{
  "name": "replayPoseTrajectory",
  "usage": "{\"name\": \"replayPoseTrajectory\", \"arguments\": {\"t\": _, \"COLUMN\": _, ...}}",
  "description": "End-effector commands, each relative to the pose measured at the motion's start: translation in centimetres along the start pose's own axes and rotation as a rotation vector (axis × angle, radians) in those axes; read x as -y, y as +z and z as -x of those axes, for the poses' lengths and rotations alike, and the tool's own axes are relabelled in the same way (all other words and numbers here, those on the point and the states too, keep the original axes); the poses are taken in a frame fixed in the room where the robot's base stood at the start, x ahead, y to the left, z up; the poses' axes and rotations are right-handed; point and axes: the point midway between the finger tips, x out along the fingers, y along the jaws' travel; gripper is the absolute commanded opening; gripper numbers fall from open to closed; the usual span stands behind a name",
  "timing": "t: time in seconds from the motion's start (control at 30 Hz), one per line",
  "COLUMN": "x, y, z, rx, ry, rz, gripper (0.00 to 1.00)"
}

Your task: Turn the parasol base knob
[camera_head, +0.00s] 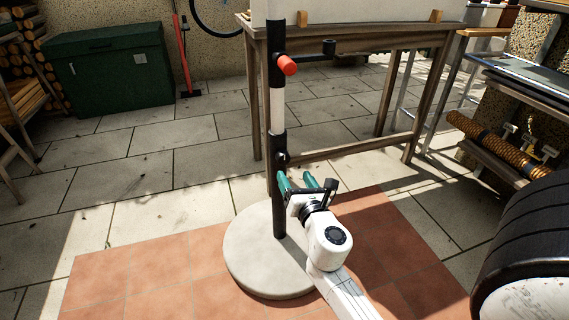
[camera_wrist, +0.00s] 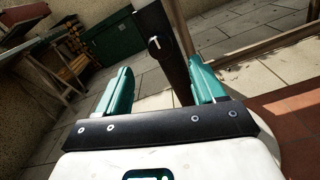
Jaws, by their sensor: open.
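The parasol base is a round pale concrete disc (camera_head: 250,262) with an upright pole (camera_head: 278,108), black with a white band. A small dark knob (camera_head: 282,157) sits on the pole's lower black part; in the wrist view the knob (camera_wrist: 154,42) shows a pale bar across its face. A red-orange knob or stub (camera_head: 288,65) juts from the pole higher up. My gripper (camera_head: 297,180), with green fingers, is open and empty, just below the dark knob and in front of the pole. In the wrist view the knob lies beyond the fingertips (camera_wrist: 160,70), between them and apart.
A wooden table (camera_head: 350,42) stands behind the pole. A green chest (camera_head: 112,70) and stacked logs are at the back left. A shelf with an orange-brown coil (camera_head: 500,140) is at right. Open paving lies left of the base.

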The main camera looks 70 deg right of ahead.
Motion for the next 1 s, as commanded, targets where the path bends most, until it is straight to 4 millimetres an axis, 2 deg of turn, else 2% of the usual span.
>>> {"name": "replayPoseTrajectory", "arguments": {"t": 0.2, "x": -0.1, "y": 0.2, "z": -4.1, "rx": 0.001, "ry": 0.0, "rz": -0.004, "gripper": 0.69}}
{"name": "replayPoseTrajectory", "arguments": {"t": 0.43, "x": 0.0, "y": 0.1, "z": -7.2, "rx": 0.001, "ry": -0.001, "rz": -0.004, "gripper": 0.69}}
{"name": "replayPoseTrajectory", "arguments": {"t": 0.63, "x": 0.0, "y": 0.0, "z": -8.4, "rx": 0.0, "ry": -0.001, "rz": -0.003, "gripper": 0.69}}
{"name": "replayPoseTrajectory", "arguments": {"t": 0.93, "x": 0.0, "y": 0.0, "z": -8.5, "rx": 0.0, "ry": -0.001, "rz": -0.002, "gripper": 0.69}}
{"name": "replayPoseTrajectory", "arguments": {"t": 1.0, "x": 0.0, "y": 0.0, "z": -8.5, "rx": 0.0, "ry": -0.001, "rz": -0.002, "gripper": 0.62}}
